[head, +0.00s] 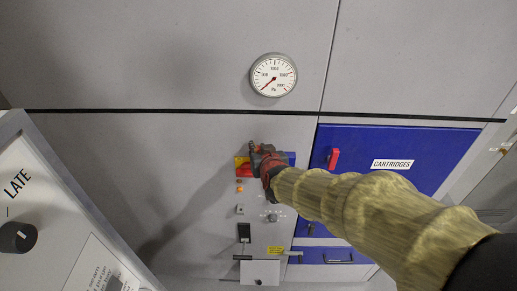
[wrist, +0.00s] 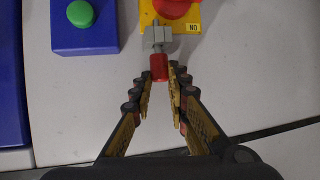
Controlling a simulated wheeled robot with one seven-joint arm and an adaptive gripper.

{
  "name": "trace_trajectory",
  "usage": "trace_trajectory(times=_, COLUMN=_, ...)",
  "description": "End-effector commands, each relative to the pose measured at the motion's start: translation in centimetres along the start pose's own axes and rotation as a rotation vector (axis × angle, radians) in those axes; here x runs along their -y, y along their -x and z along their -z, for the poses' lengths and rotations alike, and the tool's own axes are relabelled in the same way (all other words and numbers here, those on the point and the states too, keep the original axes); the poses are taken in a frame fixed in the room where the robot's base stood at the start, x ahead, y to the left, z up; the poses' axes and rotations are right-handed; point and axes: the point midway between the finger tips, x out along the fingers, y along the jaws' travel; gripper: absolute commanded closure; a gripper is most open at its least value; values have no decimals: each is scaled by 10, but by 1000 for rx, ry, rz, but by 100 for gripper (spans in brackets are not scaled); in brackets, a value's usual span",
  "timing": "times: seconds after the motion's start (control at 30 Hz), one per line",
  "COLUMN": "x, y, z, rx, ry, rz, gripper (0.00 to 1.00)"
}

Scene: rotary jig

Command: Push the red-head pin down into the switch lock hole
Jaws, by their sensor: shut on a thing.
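The pin's red head (wrist: 158,67) shows in the wrist view between the fingertips of my gripper (wrist: 162,76), which is shut on it. The pin points away from my palm toward a grey metal block (wrist: 157,36), and a thin grey shaft shows at the block. How deep the pin sits in the lock hole cannot be told. The block is at the edge of a yellow switch plate (wrist: 191,18) with a red knob (wrist: 172,7). In the head view my gripper (head: 258,153) covers most of the switch, and the yellow plate (head: 239,162) shows beside it.
A blue box (wrist: 56,38) with a green button (wrist: 80,13) is left of the switch in the wrist view. In the head view, a gauge (head: 273,75) is above and a blue cartridges door (head: 435,147) with a red handle (head: 333,158) is to the right.

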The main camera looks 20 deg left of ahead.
Motion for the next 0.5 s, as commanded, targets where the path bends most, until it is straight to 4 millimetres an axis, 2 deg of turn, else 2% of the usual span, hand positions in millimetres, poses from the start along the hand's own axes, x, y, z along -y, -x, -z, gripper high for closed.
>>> trace_trajectory(times=0.17, x=0, y=0, z=0, rx=-1, ry=0, rz=0, gripper=100)
trace_trajectory(times=0.2, x=0, y=0, z=0, rx=0, ry=0, rz=0, gripper=83)
trace_trajectory(times=0.5, x=0, y=0, z=0, rx=0, ry=0, rz=0, gripper=66)
